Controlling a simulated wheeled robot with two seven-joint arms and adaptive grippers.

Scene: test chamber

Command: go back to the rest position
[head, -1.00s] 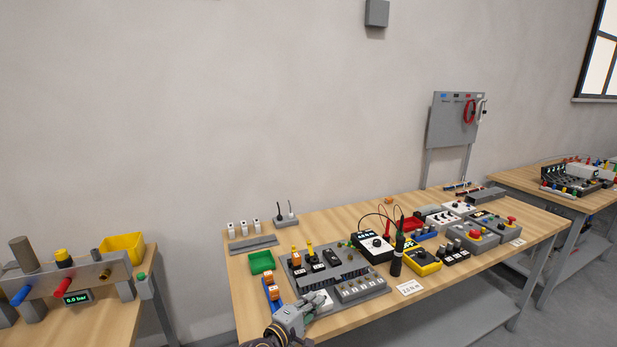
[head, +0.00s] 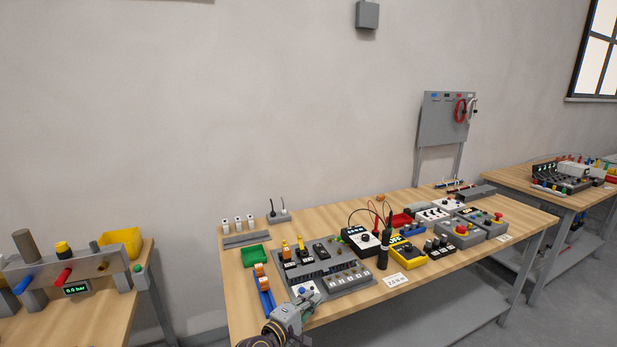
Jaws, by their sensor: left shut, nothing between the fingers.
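My left gripper (head: 312,298) is at the front left edge of the middle workbench (head: 330,318), with its arm coming in from the bottom. It is shut and holds nothing. It is beside the near left corner of the grey relay panel (head: 365,282), close to a small white unit with a blue button (head: 306,289). I cannot tell whether it touches the unit. My right gripper is not in view.
Orange terminals on a blue rail (head: 264,295) and a green tray (head: 255,257) lie left of the panel. A black probe (head: 383,258), a yellow meter (head: 407,254) and control boxes stand to the right. A left bench (head: 110,318) holds a yellow bin (head: 122,242).

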